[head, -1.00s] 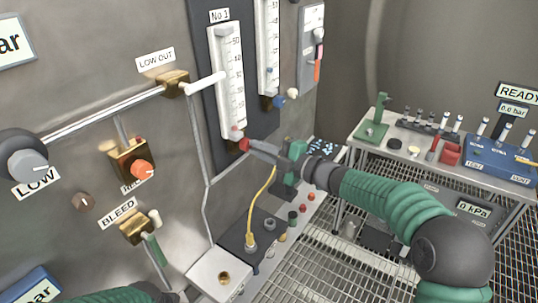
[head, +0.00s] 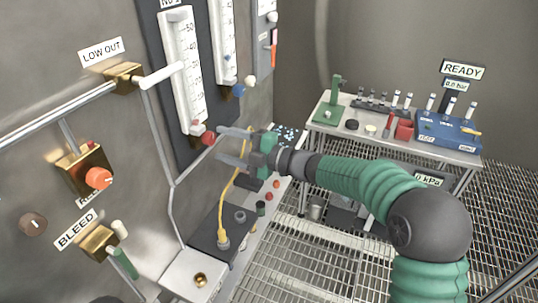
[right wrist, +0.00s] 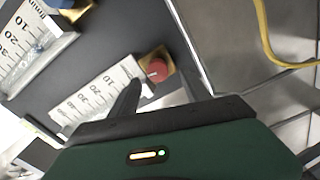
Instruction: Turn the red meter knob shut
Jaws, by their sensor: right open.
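The red meter knob (head: 208,138) is at the foot of the No 1 flow meter (head: 183,70) on the wall panel. My right gripper (head: 220,146) is open, with its two fingers pointing left at the knob. In the right wrist view the knob (right wrist: 157,68) shows its round face between the open fingers (right wrist: 160,75), on a brass block. The fingertips are close to the knob; I cannot tell whether they touch it. Nothing is held. My left gripper is not in view.
A second meter (head: 222,40) with a blue knob (head: 238,90) is to the right. The white-handled LOW OUT valve (head: 125,77) is to the left. A yellow hose (head: 228,205) rises below my gripper. A side table (head: 330,118) holds vials and a blue box (head: 447,130).

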